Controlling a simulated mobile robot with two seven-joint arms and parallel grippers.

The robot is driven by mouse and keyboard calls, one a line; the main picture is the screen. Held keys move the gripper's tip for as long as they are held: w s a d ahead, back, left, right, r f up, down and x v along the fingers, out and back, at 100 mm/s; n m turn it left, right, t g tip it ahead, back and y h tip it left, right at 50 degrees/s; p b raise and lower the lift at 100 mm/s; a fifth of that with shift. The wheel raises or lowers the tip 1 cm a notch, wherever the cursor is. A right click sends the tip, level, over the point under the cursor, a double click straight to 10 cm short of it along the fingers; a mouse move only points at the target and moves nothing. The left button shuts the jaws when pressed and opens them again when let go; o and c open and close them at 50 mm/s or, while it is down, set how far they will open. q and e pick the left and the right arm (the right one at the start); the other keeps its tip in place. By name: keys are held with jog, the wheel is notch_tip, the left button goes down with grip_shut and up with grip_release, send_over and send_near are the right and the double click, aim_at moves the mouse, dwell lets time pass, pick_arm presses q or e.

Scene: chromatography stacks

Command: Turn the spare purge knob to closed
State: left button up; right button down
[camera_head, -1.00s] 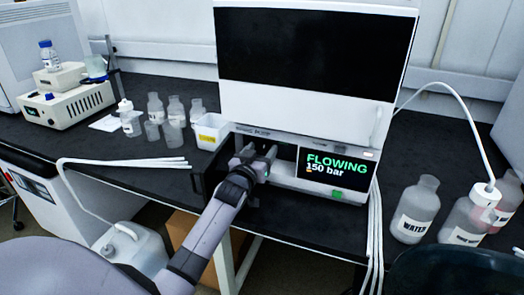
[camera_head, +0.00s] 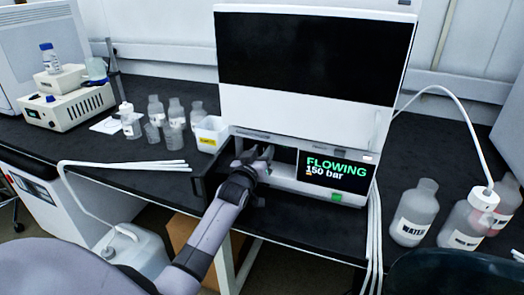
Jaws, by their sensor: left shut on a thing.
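The white chromatography stack (camera_head: 300,115) stands on the dark bench with a wide black panel on its upper front. Its small display (camera_head: 336,169) reads FLOWING, 150 bar in green and white. My left gripper (camera_head: 262,156) reaches into the recess at the lower left of the stack's front. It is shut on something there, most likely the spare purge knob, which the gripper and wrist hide. I cannot see the knob's angle. My right gripper does not show.
A white bin with a yellow label (camera_head: 211,133) stands just left of the recess, near several clear bottles (camera_head: 176,113). A WATER bottle (camera_head: 413,215) and another bottle with a tube (camera_head: 468,220) stand at the right. White tubes (camera_head: 125,165) cross the left bench edge.

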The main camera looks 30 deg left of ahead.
pick_arm(q)
jog(key=shift+n, duration=0.4)
jog(key=o, duration=1.1)
jog(key=shift+c, duration=0.2)
jog(key=shift+s, duration=0.15)
jog(key=v, duration=0.7)
jog(key=shift+p, duration=0.3)
